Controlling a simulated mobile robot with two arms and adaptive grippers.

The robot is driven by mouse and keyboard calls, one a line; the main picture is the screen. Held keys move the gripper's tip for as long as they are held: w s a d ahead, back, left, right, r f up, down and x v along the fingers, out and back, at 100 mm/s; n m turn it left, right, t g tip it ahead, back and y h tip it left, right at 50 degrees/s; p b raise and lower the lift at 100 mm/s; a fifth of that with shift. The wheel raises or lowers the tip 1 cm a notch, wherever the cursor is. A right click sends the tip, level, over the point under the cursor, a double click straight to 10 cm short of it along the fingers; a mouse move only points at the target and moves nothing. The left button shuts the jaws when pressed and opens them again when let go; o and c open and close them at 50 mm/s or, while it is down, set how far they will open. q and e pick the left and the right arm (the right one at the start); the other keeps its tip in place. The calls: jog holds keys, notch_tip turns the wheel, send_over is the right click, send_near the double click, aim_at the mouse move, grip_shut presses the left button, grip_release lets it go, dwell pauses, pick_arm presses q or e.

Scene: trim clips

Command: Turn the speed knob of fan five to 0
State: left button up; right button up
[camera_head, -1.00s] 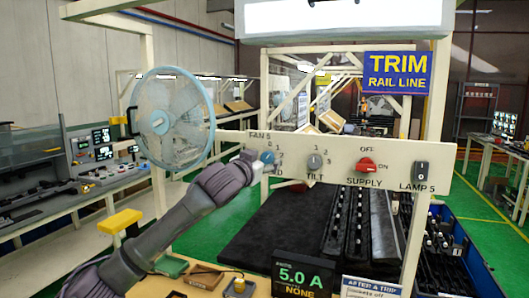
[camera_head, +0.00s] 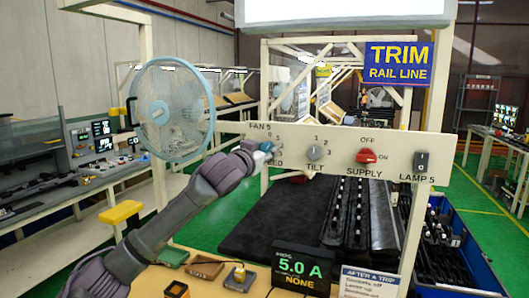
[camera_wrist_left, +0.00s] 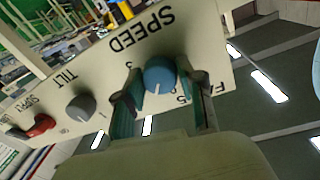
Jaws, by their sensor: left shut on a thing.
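The blue speed knob (camera_head: 267,146) of fan five is on the left part of the cream panel (camera_head: 340,140), under the FAN 5 label. My left gripper (camera_head: 257,149) is at the knob, its arm coming in from the lower left. In the left wrist view the round blue knob (camera_wrist_left: 160,74) sits between the two green-padded fingers of my left gripper (camera_wrist_left: 163,98), which are shut on it. The SPEED label shows beside it, upside down. The fingers and wrist hide part of the scale, and I cannot tell which number the knob points to. My right gripper is not in view.
Right of the speed knob are the grey tilt knob (camera_head: 315,152), the red supply switch (camera_head: 367,156) and the lamp switch (camera_head: 421,162). The blue caged fan (camera_head: 172,110) stands at the left behind the panel. A display (camera_head: 303,266) reads 5.0 A, NONE.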

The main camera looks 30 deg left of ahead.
pick_arm(q)
jog(key=n+b, duration=0.4)
jog(key=n, duration=0.2)
jog(key=shift+d+f+t, duration=0.1)
jog(key=shift+t, duration=0.2)
jog(key=shift+n+b, duration=0.4)
jog(key=shift+n, duration=0.5)
jog(key=o, duration=1.1)
jog(key=s, duration=0.4)
jog(key=s+d, duration=0.1)
jog(key=s, duration=0.3)
jog(key=s+d, duration=0.1)
jog(key=s, duration=0.2)
jog(key=shift+s+f, duration=0.3)
jog(key=shift+s, duration=0.1)
